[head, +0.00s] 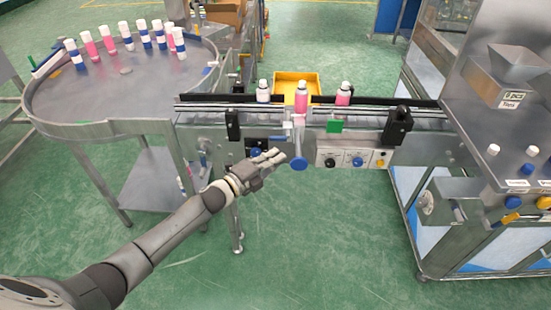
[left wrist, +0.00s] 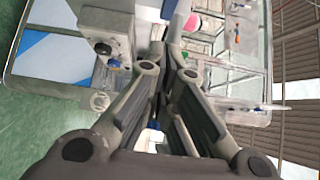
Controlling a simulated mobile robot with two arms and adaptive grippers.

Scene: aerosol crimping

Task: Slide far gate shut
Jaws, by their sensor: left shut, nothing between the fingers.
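My left gripper (head: 280,158) reaches in from the left in the head view, its fingers closed and empty. Its fingertips are just left of a round blue knob (head: 299,164) on a metal stem in front of the conveyor; I cannot tell whether they touch. A green tab (head: 334,126) sits on the conveyor's front side to the right. I cannot tell which of these parts belongs to the far gate. Three capped bottles stand on the conveyor, including a pink one (head: 300,98) near the stem. In the left wrist view the closed fingers (left wrist: 176,30) hide much of the scene. My right gripper is not in view.
A round steel table (head: 120,105) with several bottles stands at the left. A yellow bin (head: 293,80) is behind the conveyor (head: 220,112). A machine with a hopper (head: 515,65) is at the right. Control knobs (head: 357,160) line the conveyor front. The floor before it is clear.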

